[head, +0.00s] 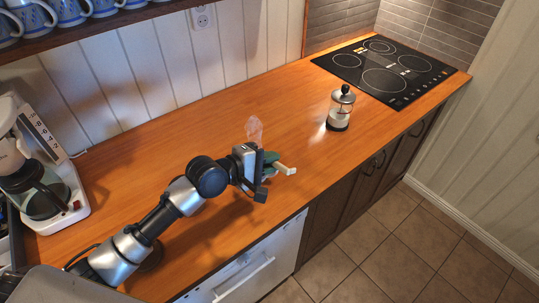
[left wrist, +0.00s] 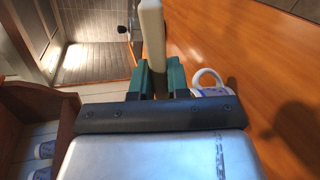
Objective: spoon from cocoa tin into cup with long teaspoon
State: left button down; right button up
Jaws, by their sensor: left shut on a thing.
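My left gripper (head: 273,166) is above the wooden counter in the head view, shut on a pale cream bar (head: 286,169). In the left wrist view the bar (left wrist: 152,38) stands between the green fingers (left wrist: 155,78). It looks like a handle; I cannot tell whether it is the long teaspoon, and no spoon bowl shows. A white cup with blue marks (left wrist: 211,88) shows beside the gripper in the left wrist view, partly hidden by it. I cannot make out this cup on the counter in the head view. No cocoa tin can be made out. My right gripper is not in view.
A clear glass (head: 254,130) stands just behind the gripper. A coffee maker (head: 45,190) is at the left. Patterned mugs (head: 70,10) line the shelf. The counter's middle (head: 170,130) is clear.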

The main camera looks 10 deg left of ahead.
pick_arm(q)
jog(key=shift+w+d+r+m+g+y+p, duration=0.15)
jog(key=shift+r+g+y+p, duration=0.3)
jog(key=shift+p, duration=1.25)
jog(key=shift+s+r+m+g+y+p, duration=0.1)
jog(key=shift+r+m+g+y+p, duration=0.4)
jog(key=shift+p, duration=1.15)
jog(key=shift+w+d+f+n+g+y+p, duration=0.2)
jog(key=shift+g+p, duration=0.55)
jog(key=shift+p, duration=0.95)
jog(key=shift+y, duration=0.25)
jog(key=g+y, duration=0.1)
jog(key=m+g, duration=0.1)
jog(key=shift+w+r+g+y+b, duration=0.1)
jog(key=shift+r+g+y+b, duration=0.2)
jog(key=shift+r+g+y, duration=0.1)
jog(key=shift+y, duration=0.3)
